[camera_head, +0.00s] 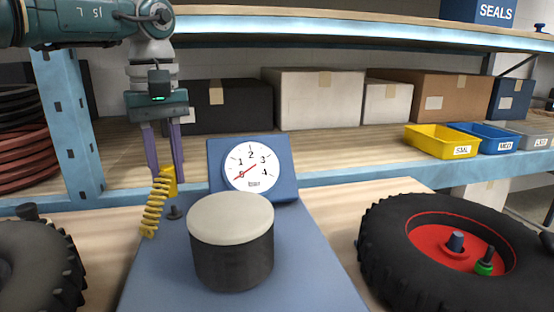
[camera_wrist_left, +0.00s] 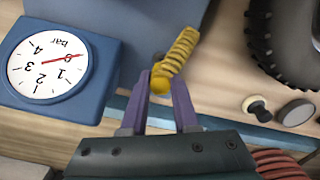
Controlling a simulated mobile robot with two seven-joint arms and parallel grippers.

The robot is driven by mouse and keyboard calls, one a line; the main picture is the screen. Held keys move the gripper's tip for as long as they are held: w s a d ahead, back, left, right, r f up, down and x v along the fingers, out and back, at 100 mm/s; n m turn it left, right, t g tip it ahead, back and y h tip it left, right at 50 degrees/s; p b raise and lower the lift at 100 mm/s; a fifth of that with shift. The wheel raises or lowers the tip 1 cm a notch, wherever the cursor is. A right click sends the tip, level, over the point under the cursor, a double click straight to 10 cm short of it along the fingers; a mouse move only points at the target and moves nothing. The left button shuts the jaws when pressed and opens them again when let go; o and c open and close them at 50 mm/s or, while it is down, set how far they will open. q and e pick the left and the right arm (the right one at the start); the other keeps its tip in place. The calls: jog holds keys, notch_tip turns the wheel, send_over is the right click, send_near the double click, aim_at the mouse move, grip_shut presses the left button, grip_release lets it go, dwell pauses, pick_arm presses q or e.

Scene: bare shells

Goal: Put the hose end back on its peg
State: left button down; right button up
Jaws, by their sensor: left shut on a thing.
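My left gripper (camera_head: 166,180) comes down from the upper left and is shut on the yellow coiled hose end (camera_head: 155,205). In the left wrist view, the end (camera_wrist_left: 160,84) sits between the purple fingertips (camera_wrist_left: 161,92), and the coil (camera_wrist_left: 180,50) runs away from them. A short dark peg (camera_head: 174,212) stands on the blue base (camera_head: 150,280), just below and right of the gripped end. In the left wrist view the peg (camera_wrist_left: 158,58) is partly hidden behind the hose. The hose end is apart from the peg in the head view. My right gripper is not in view.
A blue gauge (camera_head: 250,170) reads near 0 and stands right of the peg. A dark cylinder with a pale top (camera_head: 232,240) stands in front. Tyres flank the base, one with a red rim (camera_head: 440,240). A shelf with boxes (camera_head: 320,97) is behind.

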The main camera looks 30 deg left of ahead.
aim_at(169, 183)
pick_arm(q)
jog(key=shift+f+b, duration=0.75)
jog(key=shift+f, duration=0.3)
dwell(0.6)
jog(key=shift+f, duration=0.25)
jog(key=shift+f+b, duration=0.45)
jog(key=shift+b, duration=0.05)
dwell(0.4)
grip_release()
dwell(0.8)
jog(key=shift+r, duration=0.25)
dwell(0.3)
jog(key=shift+r+p, duration=1.3)
